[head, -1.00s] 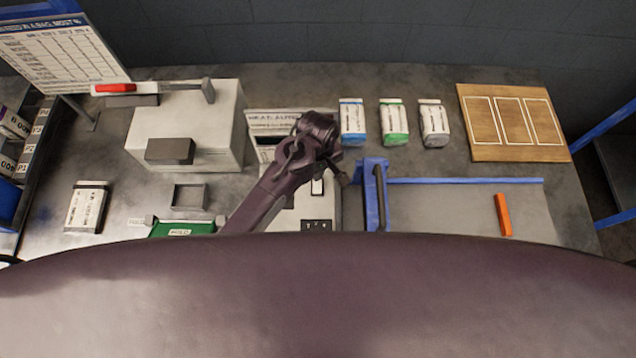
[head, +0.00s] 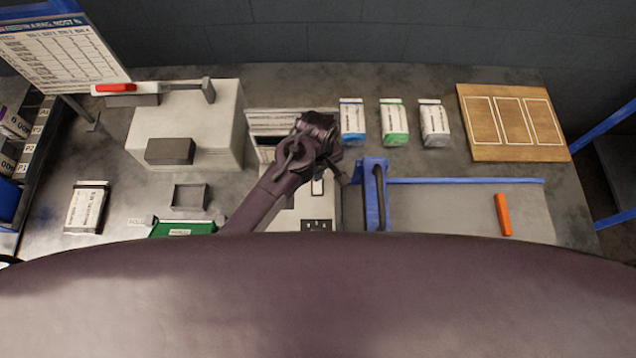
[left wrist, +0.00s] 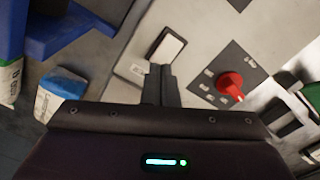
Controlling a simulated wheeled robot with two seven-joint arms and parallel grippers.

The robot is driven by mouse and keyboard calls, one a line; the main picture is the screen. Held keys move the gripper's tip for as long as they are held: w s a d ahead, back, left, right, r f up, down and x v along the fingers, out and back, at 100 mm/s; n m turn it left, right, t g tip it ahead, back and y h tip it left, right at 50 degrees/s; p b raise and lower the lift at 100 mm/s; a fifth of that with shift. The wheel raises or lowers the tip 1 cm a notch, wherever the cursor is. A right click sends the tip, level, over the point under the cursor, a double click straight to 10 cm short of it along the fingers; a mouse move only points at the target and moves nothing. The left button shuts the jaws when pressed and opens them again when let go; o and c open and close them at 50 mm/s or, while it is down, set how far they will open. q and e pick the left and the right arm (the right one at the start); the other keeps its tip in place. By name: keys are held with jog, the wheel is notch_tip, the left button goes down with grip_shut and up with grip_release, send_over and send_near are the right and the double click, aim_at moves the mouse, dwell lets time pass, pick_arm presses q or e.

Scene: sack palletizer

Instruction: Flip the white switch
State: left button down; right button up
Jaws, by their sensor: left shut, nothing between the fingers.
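The white switch (left wrist: 166,48) is a pale rectangular rocker in a dark frame on a light grey panel. In the head view the switch (head: 318,187) shows just below my left wrist. My left gripper (left wrist: 160,72) is shut and empty, its fingertips close to the near end of the switch. I cannot tell whether they touch it. In the head view the left gripper (head: 342,176) is mostly hidden behind its own wrist. My right gripper is in neither view.
A red knob (left wrist: 229,85) sits on the panel beside the switch. A blue fixture with a dark handle (head: 372,195) stands right of the panel. Several small sacks (head: 393,122) stand behind. A grey machine (head: 190,120) is at left, and an orange bar (head: 503,214) lies at right.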

pick_arm(q)
jog(key=shift+f+b, duration=0.55)
jog(key=shift+f, duration=0.55)
dwell(0.8)
jog(key=shift+s, duration=0.1)
notch_tip(320, 180, up, 3)
jog(key=p, duration=0.2)
jog(key=shift+f+p, duration=0.15)
jog(key=shift+p, duration=0.2)
jog(key=shift+r, duration=2.2)
